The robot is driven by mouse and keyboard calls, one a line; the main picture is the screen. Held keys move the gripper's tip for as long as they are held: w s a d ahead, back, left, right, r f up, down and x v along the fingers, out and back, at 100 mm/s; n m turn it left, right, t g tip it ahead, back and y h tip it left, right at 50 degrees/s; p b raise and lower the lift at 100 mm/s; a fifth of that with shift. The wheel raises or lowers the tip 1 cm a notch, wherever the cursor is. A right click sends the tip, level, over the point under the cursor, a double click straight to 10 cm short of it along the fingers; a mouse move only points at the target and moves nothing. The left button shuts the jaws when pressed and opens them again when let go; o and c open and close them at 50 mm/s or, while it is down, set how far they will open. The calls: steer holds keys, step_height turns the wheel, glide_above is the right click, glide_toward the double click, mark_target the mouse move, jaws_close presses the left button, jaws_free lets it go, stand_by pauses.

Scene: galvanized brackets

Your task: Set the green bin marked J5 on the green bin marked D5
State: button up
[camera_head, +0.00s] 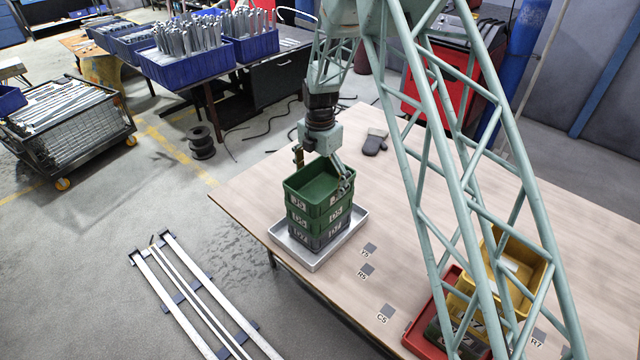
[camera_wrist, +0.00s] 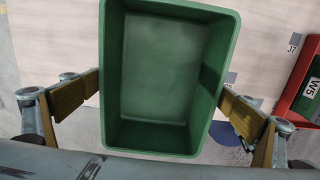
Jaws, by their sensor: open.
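The green bin marked J5 (camera_head: 320,201) is the top of a stack. It sits level and looks squarely seated on the green bin marked D5 (camera_head: 320,220). Below them is a dark grey bin (camera_head: 318,240) on a grey metal tray (camera_head: 357,213). My gripper (camera_head: 322,170) is over the stack with its fingers on either side of the top bin. In the wrist view the empty J5 bin (camera_wrist: 168,80) lies between the two open finger pads. Whether the pads touch its walls I cannot tell. The lower bins are hidden there.
Small marked squares (camera_head: 370,248) lie on the table between the trays. A dark glove (camera_head: 375,143) lies behind the stack.

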mark_target(320, 194)
step_height(320, 194, up, 12)
stand_by(0.6)
steer(key=shift+f, duration=0.1)
stand_by(0.7)
